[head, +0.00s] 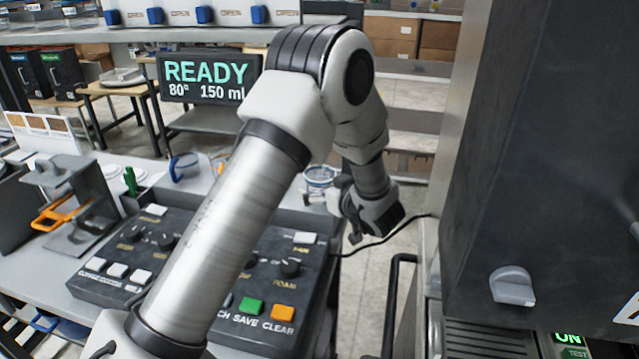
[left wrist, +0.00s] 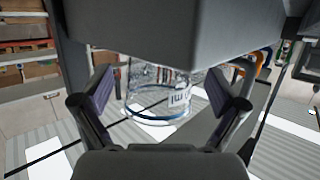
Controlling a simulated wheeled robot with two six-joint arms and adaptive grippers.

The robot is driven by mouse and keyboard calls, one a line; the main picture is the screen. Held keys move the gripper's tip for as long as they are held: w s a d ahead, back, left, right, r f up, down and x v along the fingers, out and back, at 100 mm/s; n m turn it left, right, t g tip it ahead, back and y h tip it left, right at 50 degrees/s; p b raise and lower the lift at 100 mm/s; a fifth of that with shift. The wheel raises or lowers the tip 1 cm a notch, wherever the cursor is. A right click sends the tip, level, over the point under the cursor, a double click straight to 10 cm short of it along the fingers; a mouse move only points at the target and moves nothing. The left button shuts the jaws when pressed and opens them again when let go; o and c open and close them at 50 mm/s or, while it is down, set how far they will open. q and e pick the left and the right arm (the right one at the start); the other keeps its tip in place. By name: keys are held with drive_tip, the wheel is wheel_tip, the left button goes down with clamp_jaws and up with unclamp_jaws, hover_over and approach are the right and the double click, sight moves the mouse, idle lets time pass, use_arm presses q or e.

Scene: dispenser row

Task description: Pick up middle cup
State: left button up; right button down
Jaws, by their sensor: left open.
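A clear glass cup (head: 320,178) stands behind the control panel in the head view, just left of my left gripper (head: 349,212). A clear cup with a blue line near one end and printed marks (left wrist: 160,108) shows between my left fingers in the left wrist view. The fingers are spread, with a gap on both sides of the cup. A grey block hides its upper part. Another clear cup with a blue handle (head: 184,167) stands farther left on the counter. I cannot tell which cup is the middle one. My right gripper is not in view.
A black control panel (head: 122,262) with knobs and coloured buttons lies under my left arm. A tall dark machine (head: 540,150) stands at the right. A READY display (head: 208,78) is behind. A grey stand with an orange handle (head: 62,212) is at the left.

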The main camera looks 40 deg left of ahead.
use_arm(q)
drive_tip(key=shift+x, duration=0.9)
drive_tip(key=shift+d, duration=0.25)
drive_tip(key=shift+c, duration=0.9)
drive_tip(key=c, duration=0.9)
drive_tip(key=shift+o, duration=0.2)
